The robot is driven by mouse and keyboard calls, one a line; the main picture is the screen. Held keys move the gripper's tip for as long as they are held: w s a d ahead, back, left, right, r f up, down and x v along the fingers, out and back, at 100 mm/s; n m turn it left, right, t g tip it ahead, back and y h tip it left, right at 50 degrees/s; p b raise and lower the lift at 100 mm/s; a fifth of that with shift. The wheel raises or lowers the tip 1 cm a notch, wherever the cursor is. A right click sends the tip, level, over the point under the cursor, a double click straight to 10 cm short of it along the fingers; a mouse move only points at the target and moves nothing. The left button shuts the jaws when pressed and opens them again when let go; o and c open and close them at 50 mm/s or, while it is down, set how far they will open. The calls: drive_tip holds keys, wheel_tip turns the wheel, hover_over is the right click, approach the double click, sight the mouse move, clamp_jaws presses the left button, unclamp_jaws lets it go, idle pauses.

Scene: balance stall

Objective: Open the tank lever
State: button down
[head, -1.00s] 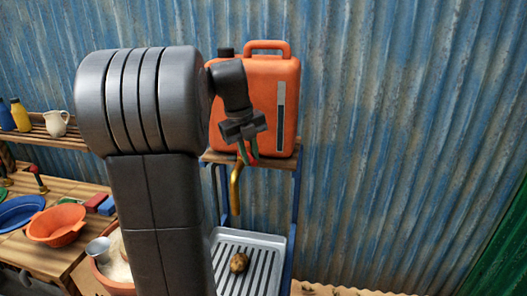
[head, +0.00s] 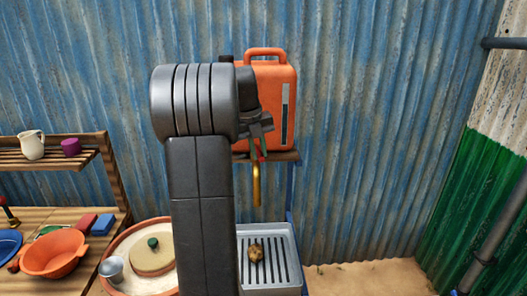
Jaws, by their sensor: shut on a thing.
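The orange tank (head: 275,85) with a top handle and a dark level strip stands on a wooden shelf. A brass spout (head: 257,185) hangs below the shelf. My gripper (head: 260,153) is at the tank's lower front, just above the spout, shut on the tank lever. The lever is small and mostly hidden by the jaws; its exact angle cannot be told. My arm covers the left part of the tank. No water shows at the spout.
Below the spout is a grey slatted tray (head: 283,246) with a brown potato-like lump (head: 256,252) on it. At left are a round lidded tub (head: 125,235), a metal cup (head: 112,268) and an orange bowl (head: 54,253). A corrugated wall (head: 380,120) stands behind; the floor at right is clear.

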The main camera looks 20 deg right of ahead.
drive_tip(key=shift+r, duration=0.15)
drive_tip(key=c, duration=1.3)
unclamp_jaws()
drive_tip(key=shift+c, duration=0.2)
wheel_tip(320, 180, up, 13)
drive_tip(key=a, duration=0.2)
drive_tip(key=shift+a+r, duration=0.2)
drive_tip(key=shift+a, duration=0.2)
drive_tip(key=shift+w, duration=0.1)
